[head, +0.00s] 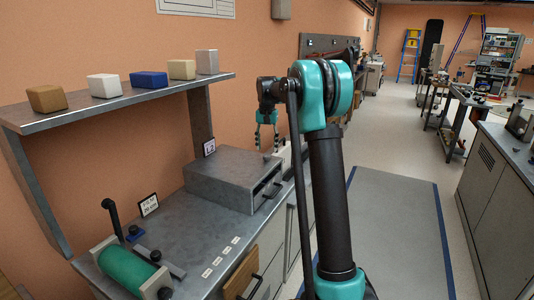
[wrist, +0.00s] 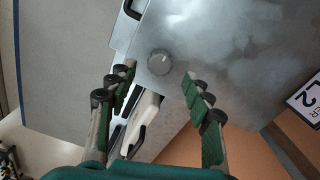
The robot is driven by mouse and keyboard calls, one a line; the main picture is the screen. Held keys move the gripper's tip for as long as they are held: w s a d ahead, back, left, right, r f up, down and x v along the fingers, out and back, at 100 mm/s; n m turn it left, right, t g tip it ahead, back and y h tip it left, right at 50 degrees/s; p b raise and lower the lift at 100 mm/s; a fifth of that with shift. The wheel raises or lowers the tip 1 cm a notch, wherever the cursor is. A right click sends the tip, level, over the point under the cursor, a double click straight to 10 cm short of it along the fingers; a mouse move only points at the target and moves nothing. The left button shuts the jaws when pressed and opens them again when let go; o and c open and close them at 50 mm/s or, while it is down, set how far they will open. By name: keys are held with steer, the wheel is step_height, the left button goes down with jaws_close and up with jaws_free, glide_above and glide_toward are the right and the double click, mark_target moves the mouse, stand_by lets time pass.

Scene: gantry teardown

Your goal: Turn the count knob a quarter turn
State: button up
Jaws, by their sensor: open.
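A small round grey knob (wrist: 160,62) with a pale mark on its face sits on a smooth grey metal surface (wrist: 215,50) in the wrist view. No label reading "count" is legible beside it. My gripper (wrist: 160,82) is open and empty, its fingers spread to the left and right. The knob appears just beyond and between the fingertips, apart from them. In the head view, my gripper (head: 267,142) points down near the far end of the bench.
A grey metal box with a handle (head: 235,178) stands on the bench beside an "L2" sign (head: 209,147). A shelf (head: 120,103) with several coloured blocks overhangs the bench. A green roller (head: 127,268) lies at the near end. The aisle floor (head: 395,220) is clear.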

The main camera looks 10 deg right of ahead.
mark_target(267, 155)
step_height(267, 155, up, 8)
steer(key=shift+s+f, duration=0.1)
stand_by(0.4)
steer(key=s+d+f+n+t, duration=0.1)
steer(key=s+f, duration=0.7)
steer(key=s, duration=0.6)
steer(key=s+d+f+n+t, duration=0.1)
steer(key=s+d+f, duration=0.1)
steer(key=s+f, duration=0.6)
steer(key=s+d+f+n+t, duration=0.1)
steer(key=s+f, duration=0.8)
steer(key=s, duration=1)
steer(key=shift+s+d+n+t, duration=0.15)
steer(key=shift+s+n+t, duration=0.15)
steer(key=shift+n+t, duration=0.3)
steer(key=shift+f, duration=0.1)
